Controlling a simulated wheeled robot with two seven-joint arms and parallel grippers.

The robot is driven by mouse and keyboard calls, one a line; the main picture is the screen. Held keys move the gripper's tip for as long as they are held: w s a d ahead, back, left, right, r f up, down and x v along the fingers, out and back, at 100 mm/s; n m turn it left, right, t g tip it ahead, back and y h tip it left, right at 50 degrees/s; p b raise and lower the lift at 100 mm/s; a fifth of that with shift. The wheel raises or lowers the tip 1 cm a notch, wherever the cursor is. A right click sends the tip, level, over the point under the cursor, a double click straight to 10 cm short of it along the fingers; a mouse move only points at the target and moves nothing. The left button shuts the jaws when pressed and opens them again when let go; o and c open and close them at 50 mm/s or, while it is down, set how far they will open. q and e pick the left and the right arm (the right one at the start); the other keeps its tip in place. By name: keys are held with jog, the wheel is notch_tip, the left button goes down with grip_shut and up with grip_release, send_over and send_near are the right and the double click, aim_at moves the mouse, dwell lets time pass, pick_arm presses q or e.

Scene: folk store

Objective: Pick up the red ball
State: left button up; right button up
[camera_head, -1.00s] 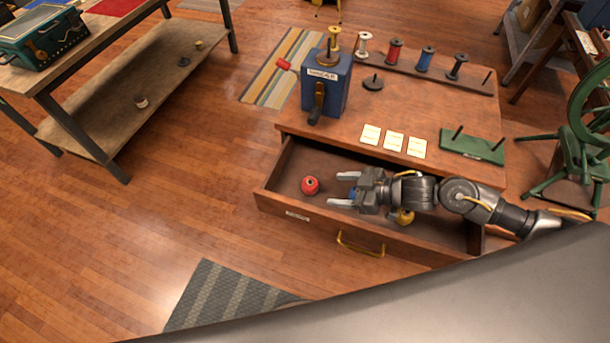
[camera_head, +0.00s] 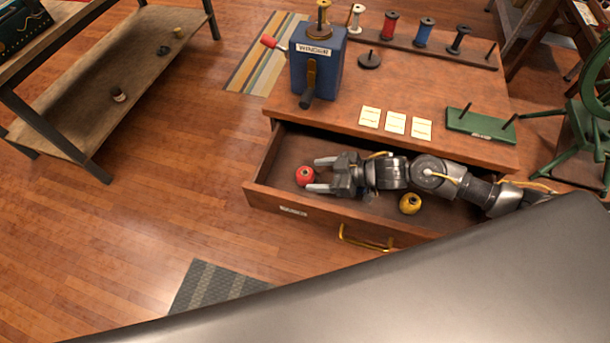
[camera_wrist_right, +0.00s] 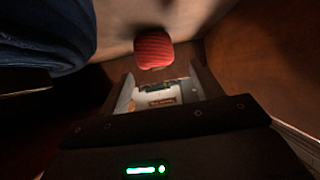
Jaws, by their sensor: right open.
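The red ball (camera_head: 305,176) lies in the left part of the open drawer (camera_head: 262,190). It also shows in the right wrist view (camera_wrist_right: 153,48), just beyond the fingertips. My right gripper (camera_head: 316,174) is low in the drawer, open and empty, with its fingers pointing left at the ball. The fingertips are close to the ball; whether they touch it I cannot tell. My left gripper is not in view.
A yellow ball (camera_head: 410,203) lies in the drawer beside my right arm. A dark blue ball (camera_wrist_right: 45,35) shows large at the left of the right wrist view. The blue winder (camera_head: 317,62), cards and a green rack (camera_head: 480,124) stand on the tabletop above.

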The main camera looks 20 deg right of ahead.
aim_at(302, 174)
jog(key=shift+r+x, duration=0.15)
jog(key=shift+x, duration=1.5)
jog(key=shift+r+x, duration=0.1)
jog(key=shift+x, duration=1.55)
jog(key=shift+w, duration=0.15)
jog(key=shift+c, duration=0.5)
jog(key=c, duration=0.8)
jog(key=shift+o, duration=0.2)
